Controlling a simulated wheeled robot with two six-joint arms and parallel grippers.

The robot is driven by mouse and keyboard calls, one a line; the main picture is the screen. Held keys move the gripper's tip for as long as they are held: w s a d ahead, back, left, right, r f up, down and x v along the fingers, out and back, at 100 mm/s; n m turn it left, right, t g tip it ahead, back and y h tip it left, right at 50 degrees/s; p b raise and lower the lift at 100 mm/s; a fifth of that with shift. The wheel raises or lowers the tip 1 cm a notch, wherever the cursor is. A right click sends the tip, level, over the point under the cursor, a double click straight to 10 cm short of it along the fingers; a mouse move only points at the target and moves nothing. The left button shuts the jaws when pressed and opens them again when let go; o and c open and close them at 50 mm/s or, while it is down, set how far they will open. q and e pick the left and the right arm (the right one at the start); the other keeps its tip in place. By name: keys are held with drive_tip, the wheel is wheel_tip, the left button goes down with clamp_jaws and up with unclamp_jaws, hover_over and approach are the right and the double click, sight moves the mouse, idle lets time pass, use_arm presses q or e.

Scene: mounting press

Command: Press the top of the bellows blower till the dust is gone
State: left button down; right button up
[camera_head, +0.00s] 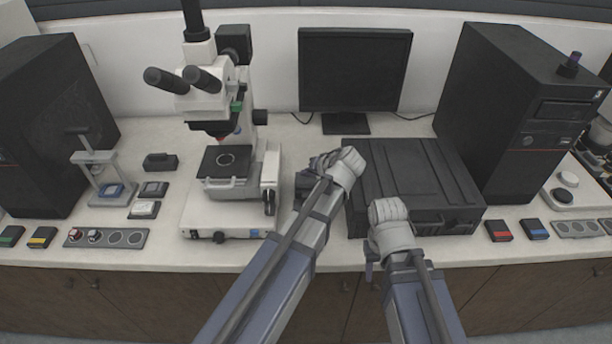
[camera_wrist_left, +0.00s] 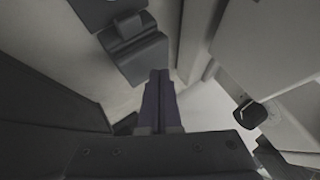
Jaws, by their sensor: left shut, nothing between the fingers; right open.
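My left gripper (camera_head: 322,163) is between the microscope and the black case, pointing down, its fingertips hidden in the head view. In the left wrist view its two purple fingers (camera_wrist_left: 160,97) are shut together and empty. A dark stepped block (camera_wrist_left: 135,50) stands just beyond the fingertips there, with a small gap showing. It seems to be the dark shape (camera_head: 302,188) beside the hand in the head view. I cannot tell whether it is the bellows blower. No dust can be made out. My right gripper (camera_head: 370,262) is open and empty by the counter's front edge.
The white microscope (camera_head: 232,207) stands close on the left, its side knob (camera_wrist_left: 250,113) near my left gripper. The black case (camera_head: 410,170) is close on the right. A monitor (camera_head: 355,70) stands behind. Small boxes and trays lie at both sides.

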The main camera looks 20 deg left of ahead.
sight(308, 181)
use_arm(q)
drive_tip(key=shift+r, duration=0.4)
wheel_tip(308, 181, up, 5)
drive_tip(key=p, duration=0.5)
idle(1.0)
drive_tip(key=s+d+f+m+g+h, duration=0.1)
drive_tip(key=s+d, duration=0.1)
drive_tip(key=s, duration=0.2)
drive_tip(key=s+d+f+g+h, duration=0.1)
drive_tip(key=s+d+f, duration=0.1)
drive_tip(key=s, duration=0.3)
drive_tip(key=s+d+f+m+g+h, duration=0.1)
drive_tip(key=s+d+f, duration=0.1)
drive_tip(key=s+d, duration=0.1)
drive_tip(key=shift+s+m, duration=0.3)
drive_tip(key=shift+s, duration=0.35)
drive_tip(key=s+d+f+m+g+h, duration=0.1)
drive_tip(key=s+d, duration=0.4)
drive_tip(key=s, duration=0.5)
drive_tip(key=shift+d+f+m+g+h, duration=0.25)
drive_tip(key=shift+f+m+g+h, duration=0.05)
drive_tip(key=shift+m+g+h, duration=0.6)
